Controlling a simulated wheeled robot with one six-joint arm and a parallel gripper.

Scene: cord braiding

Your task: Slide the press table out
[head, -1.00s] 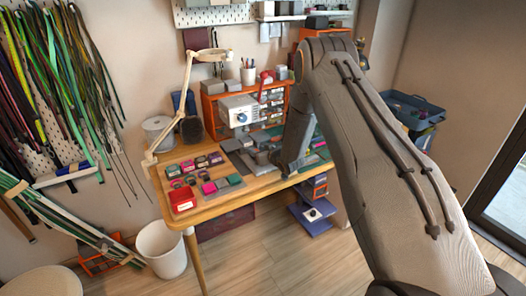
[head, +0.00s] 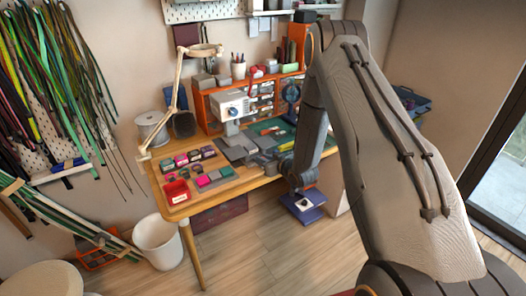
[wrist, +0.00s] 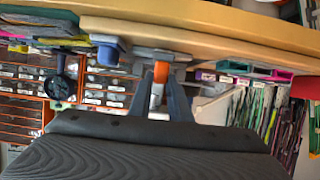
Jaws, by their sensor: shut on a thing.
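The white press (head: 233,106) stands on the wooden worktable. Its grey press table (head: 262,163) seems to be the flat grey part lying in front of it, close to the worktable's front edge. My gripper (wrist: 160,92) is at that edge, and its two fingers show in the wrist view. Between them is a small orange and white piece (wrist: 160,73), which looks like the press table's handle, and the gripper is shut on it. In the head view my wrist hides the fingertips and the grip.
The wooden worktable (head: 212,201) carries a red box (head: 177,192), small colored blocks and a lamp (head: 178,85). Orange drawers (head: 204,112) stand behind the press. A white bin (head: 159,243) is on the floor at left.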

